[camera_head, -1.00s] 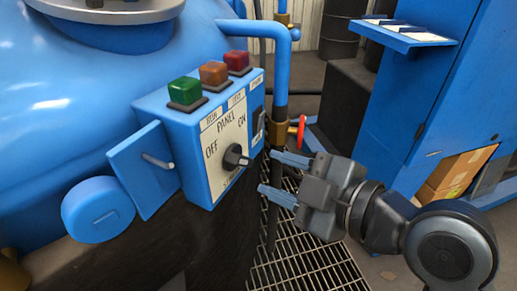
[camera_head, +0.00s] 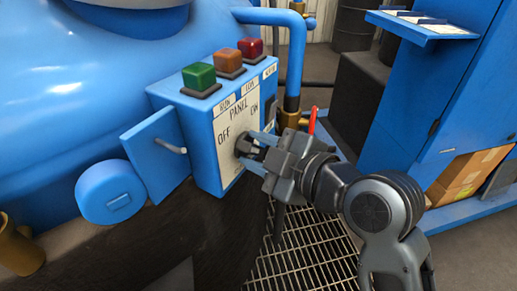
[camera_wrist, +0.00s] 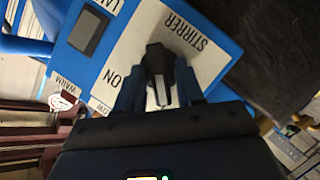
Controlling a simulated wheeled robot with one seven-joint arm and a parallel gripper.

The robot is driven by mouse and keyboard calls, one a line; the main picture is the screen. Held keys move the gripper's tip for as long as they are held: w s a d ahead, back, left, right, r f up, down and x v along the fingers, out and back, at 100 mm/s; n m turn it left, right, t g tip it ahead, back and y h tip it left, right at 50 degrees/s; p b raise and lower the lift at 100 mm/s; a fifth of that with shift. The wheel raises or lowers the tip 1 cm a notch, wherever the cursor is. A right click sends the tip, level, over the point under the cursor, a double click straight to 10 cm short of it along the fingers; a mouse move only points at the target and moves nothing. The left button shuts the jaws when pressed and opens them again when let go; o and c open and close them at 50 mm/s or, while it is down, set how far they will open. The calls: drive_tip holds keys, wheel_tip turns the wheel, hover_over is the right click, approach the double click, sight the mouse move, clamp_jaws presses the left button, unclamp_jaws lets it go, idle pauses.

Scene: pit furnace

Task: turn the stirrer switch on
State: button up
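The stirrer switch is a black rotary knob (camera_head: 244,147) on the white plate of a blue control box (camera_head: 203,150). The plate reads OFF at the left and ON at the right. In the wrist view, the knob (camera_wrist: 158,70) stands between my fingertips, with STIRRER printed beyond it and ON at its lower left. My gripper (camera_head: 256,151) reaches in from the right, its blue fingers on either side of the knob. A thin gap seems to show beside the knob, so the fingers look open around it. Which way the knob points is hard to tell.
Green (camera_head: 199,77), orange (camera_head: 228,61) and red (camera_head: 251,47) buttons sit on top of the box. An open blue door (camera_head: 155,160) hangs at its left. A red valve handle (camera_head: 312,121) and blue pipe (camera_head: 295,60) stand behind my gripper. Floor grating (camera_head: 300,250) lies below.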

clamp_jaws()
drive_tip(key=shift+r+p, duration=0.1)
drive_tip(key=shift+p, duration=0.3)
drive_tip(key=m+p, duration=0.1)
drive_tip(key=m+g+p, duration=0.1)
drive_tip(key=p, duration=0.1)
drive_tip(key=shift+w+d+r, duration=0.1)
drive_tip(key=shift+r, duration=0.15)
drive_tip(key=m+g+p, duration=0.1)
drive_tip(key=m+p, duration=0.1)
drive_tip(key=p, duration=0.1)
drive_tip(key=shift+w+m+g+y, duration=0.1)
drive_tip(key=shift+m+g+y, duration=0.2)
drive_tip(key=shift+g+y, duration=0.1)
drive_tip(key=m+g+y+p, duration=0.1)
drive_tip(key=m, duration=0.1)
drive_tip(key=m+g+y+p, duration=0.1)
drive_tip(key=m+g+p, duration=0.1)
drive_tip(key=m, duration=0.1)
drive_tip(key=m+g+y+p, duration=0.1)
drive_tip(key=m+p, duration=0.1)
drive_tip(key=shift+w+d+f+m, duration=0.25)
drive_tip(key=shift+w+f+m, duration=0.05)
drive_tip(key=shift+w+f, duration=0.1)
drive_tip(key=shift+g, duration=0.3)
